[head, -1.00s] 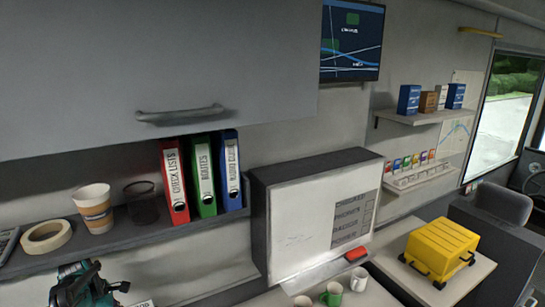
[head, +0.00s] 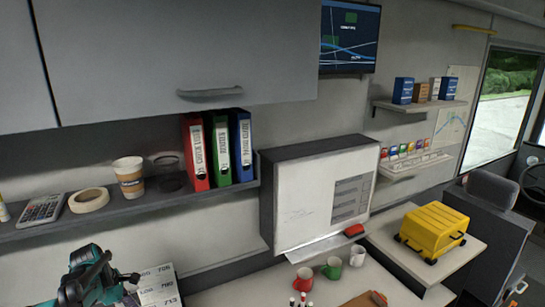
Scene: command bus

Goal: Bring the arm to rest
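A teal and black mechanism (head: 92,280) at the lower left edge of the head view looks like part of my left arm and gripper. It is cut off by the bottom of the picture. Its fingertips are not clear, so I cannot tell whether it is open or shut, and I see nothing clearly held. It hangs below the shelf, in front of a white numbered label board (head: 158,287). My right arm and gripper are not in view.
A grey shelf (head: 130,214) holds a calculator (head: 42,209), tape (head: 89,200), a paper cup (head: 129,182) and binders (head: 219,152). On the counter are mugs (head: 332,268), a clipboard (head: 366,301) and a whiteboard (head: 318,205). A yellow case (head: 433,230) stands at right.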

